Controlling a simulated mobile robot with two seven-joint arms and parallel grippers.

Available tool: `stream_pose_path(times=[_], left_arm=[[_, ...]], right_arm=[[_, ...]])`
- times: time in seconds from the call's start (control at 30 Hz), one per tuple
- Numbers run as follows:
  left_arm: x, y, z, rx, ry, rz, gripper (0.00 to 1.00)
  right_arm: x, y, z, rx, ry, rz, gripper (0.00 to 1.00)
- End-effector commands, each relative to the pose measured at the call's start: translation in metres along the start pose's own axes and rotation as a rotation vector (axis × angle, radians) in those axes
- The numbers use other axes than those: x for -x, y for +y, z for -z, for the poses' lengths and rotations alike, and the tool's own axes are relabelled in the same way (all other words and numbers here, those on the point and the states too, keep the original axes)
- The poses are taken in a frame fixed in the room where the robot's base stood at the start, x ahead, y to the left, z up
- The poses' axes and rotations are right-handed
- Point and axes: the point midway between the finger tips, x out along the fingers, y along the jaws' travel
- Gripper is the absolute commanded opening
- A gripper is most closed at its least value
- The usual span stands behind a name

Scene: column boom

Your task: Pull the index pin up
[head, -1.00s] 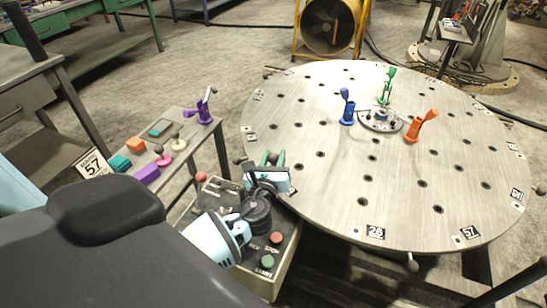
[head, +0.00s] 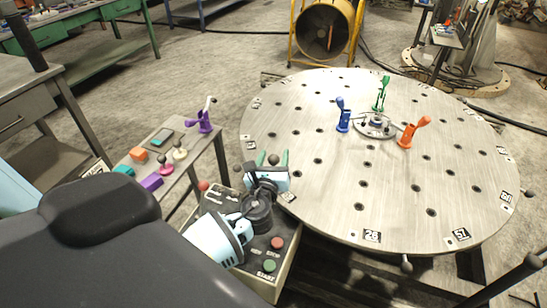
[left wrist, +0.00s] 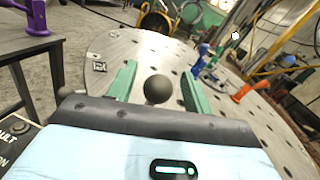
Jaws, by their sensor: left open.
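My left gripper (head: 272,158) is open at the near left rim of the round table, above the control box. Its two green fingers point away from me, toward the table. In the left wrist view the open left gripper (left wrist: 158,72) has a dark round knob (left wrist: 158,89) between its fingers, with a gap on each side. The knob looks like the head of the index pin; it also shows as a small dark ball (head: 273,159) in the head view. The pin's shaft below it is hidden by my gripper. My right gripper is not in view.
The round table (head: 310,205) has holes and number plates, with blue (head: 343,115), green (head: 381,95) and orange (head: 413,132) fixtures near its hub. The control box (head: 250,245) with buttons stands below my gripper. A side bench to the left holds a purple fixture (head: 204,120) and small blocks.

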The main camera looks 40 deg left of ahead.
Motion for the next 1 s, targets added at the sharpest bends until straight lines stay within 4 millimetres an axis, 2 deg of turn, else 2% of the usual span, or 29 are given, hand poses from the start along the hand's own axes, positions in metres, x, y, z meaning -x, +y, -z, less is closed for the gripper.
stream_pose_path(times=[0.17,0.4,0.6,1.0], left_arm=[[0.011,0.0,0.002,0.0,0.003,0.001,0.51],[0.05,0.0,0.001,0.001,0.002,0.001,0.51],[0.072,0.0,0.001,0.0,0.001,0.001,0.51],[0.078,0.0,0.0,0.0,-0.001,0.0,0.51]], right_arm=[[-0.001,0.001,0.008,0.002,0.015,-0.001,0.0],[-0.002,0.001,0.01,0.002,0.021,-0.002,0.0],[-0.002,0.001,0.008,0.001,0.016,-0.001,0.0],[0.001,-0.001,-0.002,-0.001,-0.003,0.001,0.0]])
